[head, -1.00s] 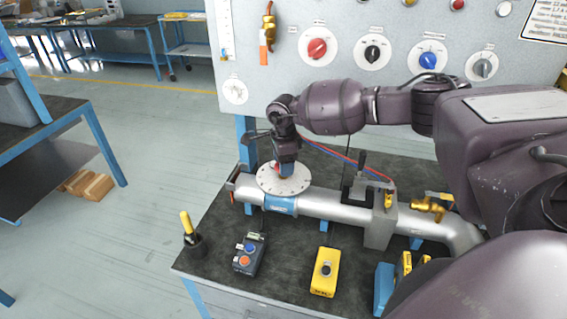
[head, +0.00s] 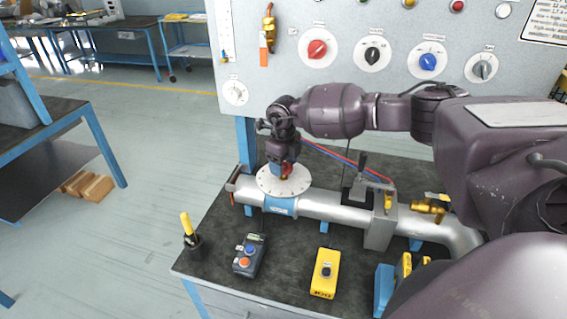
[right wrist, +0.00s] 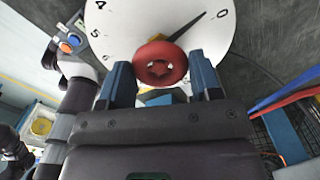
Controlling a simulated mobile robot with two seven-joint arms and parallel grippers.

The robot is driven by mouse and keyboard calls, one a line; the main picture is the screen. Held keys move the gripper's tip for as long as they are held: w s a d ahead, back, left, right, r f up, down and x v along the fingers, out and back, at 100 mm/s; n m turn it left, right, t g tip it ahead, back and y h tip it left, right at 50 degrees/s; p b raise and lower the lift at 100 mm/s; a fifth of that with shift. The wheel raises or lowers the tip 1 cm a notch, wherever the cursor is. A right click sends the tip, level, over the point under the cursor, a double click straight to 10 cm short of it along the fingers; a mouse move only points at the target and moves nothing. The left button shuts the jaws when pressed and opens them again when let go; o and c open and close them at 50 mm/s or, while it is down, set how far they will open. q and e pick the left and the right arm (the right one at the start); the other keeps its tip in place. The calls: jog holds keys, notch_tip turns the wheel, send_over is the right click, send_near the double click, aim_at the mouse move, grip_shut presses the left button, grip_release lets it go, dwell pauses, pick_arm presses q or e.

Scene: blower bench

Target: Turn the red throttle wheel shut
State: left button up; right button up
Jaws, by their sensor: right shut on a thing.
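The red throttle wheel (right wrist: 160,64) is a small round knob over a white numbered dial (head: 266,187), which sits on the silver pipe (head: 325,207). The wheel also shows in the head view (head: 287,170), partly covered by my wrist. My right gripper (right wrist: 163,80) points down from above and is shut on the wheel, one blue finger on each side. In the right wrist view, a black pointer (right wrist: 188,26) reaches from the wheel toward the dial's edge, a little short of the 0. My left gripper is not in view.
A lever valve (head: 381,215) is right of the dial. A knob panel (head: 340,20) rises behind.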

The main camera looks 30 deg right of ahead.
jog(key=shift+m, duration=1)
jog(key=o, duration=0.9)
notch_tip(320, 180, up, 11)
jog(key=shift+f+b, duration=0.1)
jog(key=shift+b, duration=0.3)
